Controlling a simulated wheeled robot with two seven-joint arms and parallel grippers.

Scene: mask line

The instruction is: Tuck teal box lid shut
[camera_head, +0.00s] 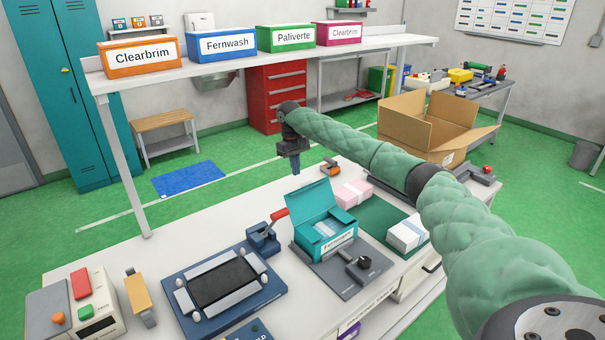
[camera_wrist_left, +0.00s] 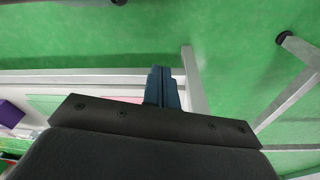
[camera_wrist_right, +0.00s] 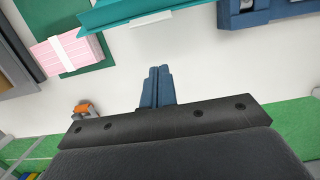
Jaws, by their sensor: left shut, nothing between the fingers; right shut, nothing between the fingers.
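The teal box (camera_head: 328,247) sits on a grey plate (camera_head: 348,277) on the table. Its lid (camera_head: 309,203) stands up, tilted, at the box's far side. Light packs (camera_head: 325,228) show inside. My right gripper (camera_head: 296,168) is shut and empty, pointing down beyond the lid, apart from it. In the right wrist view my gripper (camera_wrist_right: 158,88) is below a teal edge of the box or lid (camera_wrist_right: 120,12), with bare table between them. My left gripper (camera_wrist_left: 163,88) is shut and empty in the left wrist view, over green floor near the table edge. It is outside the head view.
A black knob (camera_head: 364,262) stands on the plate's front right. A blue press with a red handle (camera_head: 264,238) is left of the box. Pink packs (camera_head: 353,193) and white packs (camera_head: 407,234) lie behind and right. An open carton (camera_head: 428,133) stands beyond the table.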

